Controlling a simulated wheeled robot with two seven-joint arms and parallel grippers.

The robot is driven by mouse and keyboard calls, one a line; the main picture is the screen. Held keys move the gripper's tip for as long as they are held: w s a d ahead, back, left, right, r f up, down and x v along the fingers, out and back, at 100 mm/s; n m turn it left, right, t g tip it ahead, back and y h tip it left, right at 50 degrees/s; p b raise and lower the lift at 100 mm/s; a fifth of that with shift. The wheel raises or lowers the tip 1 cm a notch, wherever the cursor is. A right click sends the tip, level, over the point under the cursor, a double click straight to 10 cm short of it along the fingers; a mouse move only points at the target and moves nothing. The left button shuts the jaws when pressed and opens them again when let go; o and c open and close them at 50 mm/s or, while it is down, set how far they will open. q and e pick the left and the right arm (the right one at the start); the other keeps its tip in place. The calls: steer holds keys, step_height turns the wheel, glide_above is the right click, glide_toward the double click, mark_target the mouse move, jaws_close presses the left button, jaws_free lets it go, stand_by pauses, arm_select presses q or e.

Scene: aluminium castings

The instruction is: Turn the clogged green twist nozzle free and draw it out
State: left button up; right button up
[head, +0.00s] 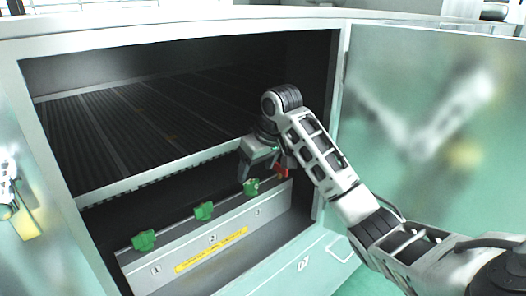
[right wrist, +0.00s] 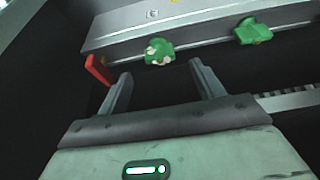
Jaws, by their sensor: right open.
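Three green twist nozzles sit along a grey rail in the open cabinet, at marks 1 (head: 144,240), 2 (head: 204,210) and 3 (head: 251,187). The nozzle at 3 has pale crusty spots in the right wrist view (right wrist: 159,51); it looks like the clogged one. A clean nozzle (right wrist: 253,31) is to its right there. My right gripper (head: 262,170) is open and empty, close to the nozzle at 3. In the right wrist view its fingertips (right wrist: 161,70) are to either side of that nozzle's line, just short of it. My left gripper is not in view.
A red tab (head: 282,172) stands at the rail's right end, close beside one finger in the right wrist view (right wrist: 97,70). A dark slatted bed (head: 150,120) lies above and behind the rail. Glossy doors (head: 430,120) stand open with reflections.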

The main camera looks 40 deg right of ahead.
mark_target(252, 181)
steer(key=shift+x, duration=3.2)
steer(key=c, duration=1.1)
steer(key=shift+o, duration=0.2)
steer(key=n+y, duration=0.1)
steer(key=n, duration=0.3)
steer(key=n+y, duration=0.1)
steer(key=n, duration=0.1)
steer(key=shift+n+g, duration=0.3)
steer(key=shift+g, duration=0.1)
steer(key=n+y, duration=0.1)
steer(key=n, duration=0.1)
steer(key=shift+r+n+g, duration=0.1)
steer(key=shift+n+g, duration=0.3)
steer(key=n+g, duration=0.1)
steer(key=n, duration=0.2)
steer(key=shift+n+y, duration=0.3)
steer(key=shift+y, duration=0.1)
